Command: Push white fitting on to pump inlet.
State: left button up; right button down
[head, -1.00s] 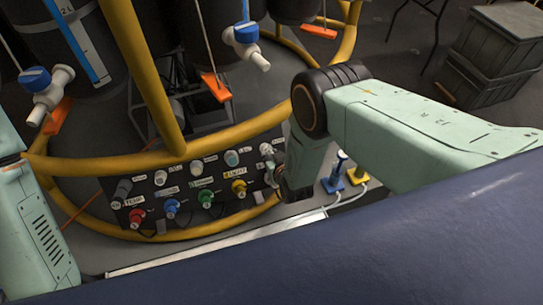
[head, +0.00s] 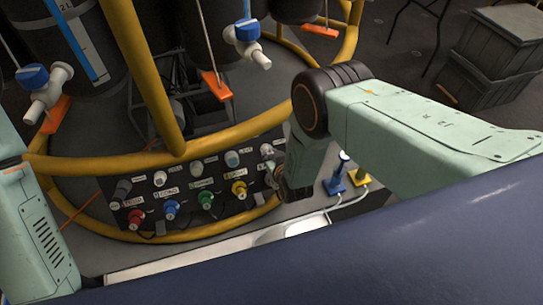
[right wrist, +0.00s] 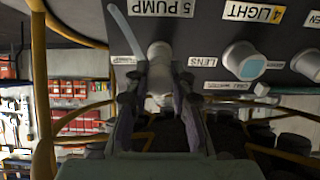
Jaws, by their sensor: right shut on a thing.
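My right gripper (head: 273,177) is at the right end of the dark connector panel (head: 150,205). In the right wrist view its fingers (right wrist: 160,100) are shut on the white fitting (right wrist: 160,72), beside the upside-down label 5 PUMP (right wrist: 153,8). The fitting lines up with the panel face there. The pump inlet itself is hidden behind the fitting, and I cannot tell how far the fitting is on. In the head view a small white part (head: 267,150) shows just above the gripper. My left gripper is out of view.
Red (head: 135,217), blue (head: 171,208), green (head: 206,198) and yellow (head: 239,187) fittings line the panel's lower row, with pale ports above. A yellow tube frame (head: 235,133) curves close over the panel. Small blue (head: 334,184) and yellow (head: 358,176) stands are right of the gripper.

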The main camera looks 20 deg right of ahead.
dwell(0.4)
jog(key=c, duration=1.1)
grip_release()
jog(key=shift+o, duration=0.2)
jog(key=v, duration=1.2)
jog(key=shift+f, duration=0.1)
